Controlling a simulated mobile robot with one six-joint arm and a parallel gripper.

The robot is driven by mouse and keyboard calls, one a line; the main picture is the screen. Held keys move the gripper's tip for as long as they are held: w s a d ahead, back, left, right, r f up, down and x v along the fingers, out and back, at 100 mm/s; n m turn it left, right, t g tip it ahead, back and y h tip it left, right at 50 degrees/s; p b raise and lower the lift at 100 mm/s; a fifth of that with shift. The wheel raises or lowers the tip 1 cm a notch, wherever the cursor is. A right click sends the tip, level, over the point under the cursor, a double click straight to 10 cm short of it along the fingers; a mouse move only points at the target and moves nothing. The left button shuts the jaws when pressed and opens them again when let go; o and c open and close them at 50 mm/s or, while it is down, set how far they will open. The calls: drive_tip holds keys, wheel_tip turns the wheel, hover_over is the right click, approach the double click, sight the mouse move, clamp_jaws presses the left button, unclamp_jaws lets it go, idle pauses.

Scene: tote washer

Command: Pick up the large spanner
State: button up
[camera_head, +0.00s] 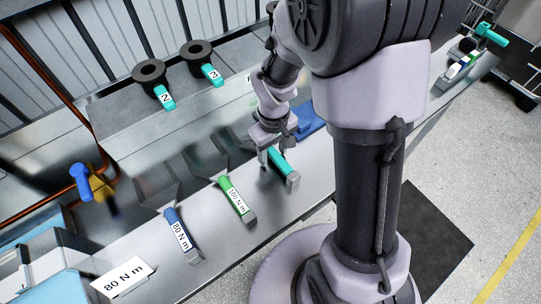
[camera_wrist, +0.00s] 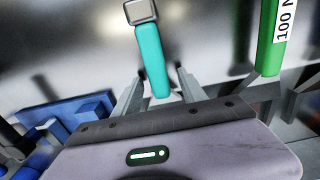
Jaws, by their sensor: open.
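A tool with a teal handle (camera_head: 281,164) and a grey block-like end lies on the metal bench; no size label shows on it. My gripper (camera_head: 268,157) is open over its far part. In the wrist view, the teal handle (camera_wrist: 152,62) reaches down between the two spread fingers of my gripper (camera_wrist: 160,88), with space on both sides. A green tool marked 100 N m (camera_head: 234,200) and a blue tool marked 80 N m (camera_head: 181,236) lie to its left. The green tool also shows at right in the wrist view (camera_wrist: 270,45).
Two dark rings with teal tags, 2 (camera_head: 149,72) and 3 (camera_head: 195,52), sit on the raised back ledge. A blue object (camera_head: 309,118) lies behind my gripper. An 80 N m card (camera_head: 123,276) is front left. A blue-handled valve (camera_head: 82,182) stands left. Bare bench separates the tools.

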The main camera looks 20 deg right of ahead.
drive_tip(key=shift+r, duration=0.1)
drive_tip(key=shift+c, duration=0.2)
clamp_jaws()
idle(1.1)
